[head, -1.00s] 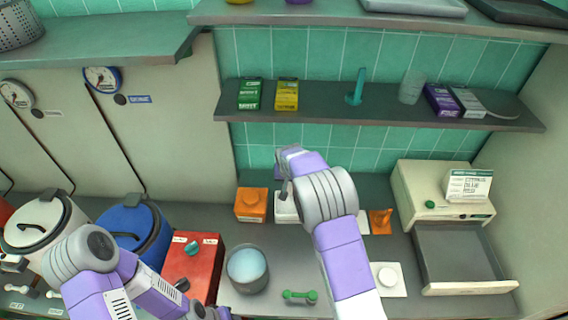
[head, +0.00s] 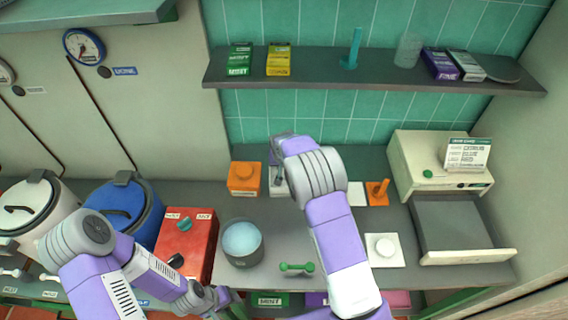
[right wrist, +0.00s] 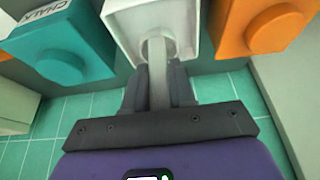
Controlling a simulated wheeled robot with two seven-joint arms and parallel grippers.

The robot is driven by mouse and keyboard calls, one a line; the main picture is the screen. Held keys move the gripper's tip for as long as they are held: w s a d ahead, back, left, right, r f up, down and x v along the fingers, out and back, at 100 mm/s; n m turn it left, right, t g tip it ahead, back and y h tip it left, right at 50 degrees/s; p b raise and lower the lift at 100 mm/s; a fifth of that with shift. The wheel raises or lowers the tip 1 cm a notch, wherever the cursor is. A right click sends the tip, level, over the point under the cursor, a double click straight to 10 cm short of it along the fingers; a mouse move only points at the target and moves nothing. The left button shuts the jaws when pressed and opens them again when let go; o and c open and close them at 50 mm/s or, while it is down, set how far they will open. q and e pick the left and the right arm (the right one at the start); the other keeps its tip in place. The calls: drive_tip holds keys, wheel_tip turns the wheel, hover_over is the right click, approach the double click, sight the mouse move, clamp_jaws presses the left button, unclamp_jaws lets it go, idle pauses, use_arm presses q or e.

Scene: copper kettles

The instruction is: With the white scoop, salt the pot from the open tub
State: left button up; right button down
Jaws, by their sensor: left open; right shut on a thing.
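The white open tub (right wrist: 200,22) shows in the right wrist view; my right arm mostly hides it in the head view. My right gripper (right wrist: 158,82) is shut on the pale handle of the white scoop (right wrist: 157,62). The handle reaches into the tub's opening; the scoop's bowl and the salt are not clear to see. The grey pot (head: 259,254), with pale blue contents, stands on the counter, left of my right arm. My left gripper (head: 222,300) is low in the head view, in front of the red unit, open and seemingly empty.
An orange tub (head: 244,178) and a teal tub (right wrist: 62,45) flank the white one. A red unit with knobs (head: 187,240) stands left of the pot. A green-ended tool (head: 297,267) and a white lid (head: 384,248) lie to the right. A shelf (head: 380,78) hangs above.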

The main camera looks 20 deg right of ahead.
use_arm(q)
drive_tip(key=shift+f+b, duration=0.3)
drive_tip(key=shift+f, duration=0.3)
use_arm(e)
drive_tip(key=shift+f, duration=0.7)
use_arm(q)
drive_tip(key=shift+f+b, duration=0.5)
drive_tip(key=shift+b, duration=0.05)
use_arm(e)
drive_tip(key=shift+f, duration=0.6)
use_arm(q)
drive_tip(key=shift+r, duration=0.1)
use_arm(e)
drive_tip(key=shift+r, duration=0.15)
drive_tip(key=shift+r+p, duration=1.65)
drive_tip(key=shift+r, duration=1)
use_arm(q)
wheel_tip(320, 180, up, 3)
use_arm(e)
drive_tip(key=shift+a, duration=0.1)
